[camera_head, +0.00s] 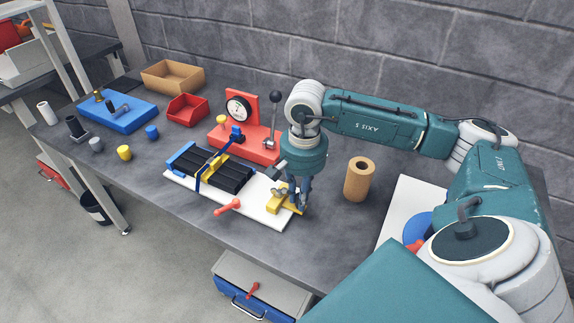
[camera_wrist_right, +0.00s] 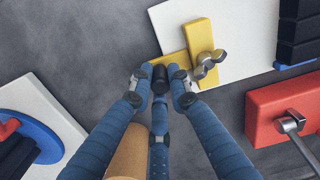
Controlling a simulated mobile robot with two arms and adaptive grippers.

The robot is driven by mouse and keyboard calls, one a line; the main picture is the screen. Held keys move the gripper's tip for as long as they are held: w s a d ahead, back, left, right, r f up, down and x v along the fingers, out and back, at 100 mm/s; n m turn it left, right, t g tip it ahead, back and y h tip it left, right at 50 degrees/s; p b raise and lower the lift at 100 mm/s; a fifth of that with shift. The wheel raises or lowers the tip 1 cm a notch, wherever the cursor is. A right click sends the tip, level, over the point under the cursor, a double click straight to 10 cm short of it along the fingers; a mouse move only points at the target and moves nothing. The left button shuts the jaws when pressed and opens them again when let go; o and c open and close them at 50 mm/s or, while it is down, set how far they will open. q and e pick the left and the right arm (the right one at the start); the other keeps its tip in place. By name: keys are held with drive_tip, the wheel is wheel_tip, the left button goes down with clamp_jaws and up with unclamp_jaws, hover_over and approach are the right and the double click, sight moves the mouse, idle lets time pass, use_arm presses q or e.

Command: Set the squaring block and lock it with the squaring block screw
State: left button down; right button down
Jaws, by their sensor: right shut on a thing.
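The yellow L-shaped squaring block (camera_head: 277,207) is at the right end of the white board (camera_head: 262,214). It also shows in the right wrist view (camera_wrist_right: 199,36). A grey wing-headed squaring block screw (camera_wrist_right: 208,64) is at the block, near the corner of its two arms. My right gripper (camera_wrist_right: 160,82) points down and is shut on a dark round knob that appears to be the squaring block's grip. The fingers partly hide the block in the head view, and I cannot tell whether it lies flat on the board. My left gripper is not in view.
Black strips (camera_head: 232,175) lie on the board with a blue strap and yellow piece across them. A red gauge stand (camera_head: 262,148) stands behind, a cardboard tube (camera_head: 358,180) to the right. Bins and a blue tray are left.

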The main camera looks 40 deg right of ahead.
drive_tip(key=shift+s+d, duration=0.1)
drive_tip(key=shift+d, duration=0.05)
drive_tip(key=c, duration=1.6)
unclamp_jaws()
drive_tip(key=shift+c, duration=0.2)
drive_tip(key=shift+s, duration=0.15)
drive_tip(key=shift+r, duration=0.5)
wheel_tip(320, 180, up, 11)
drive_tip(key=shift+d, duration=0.1)
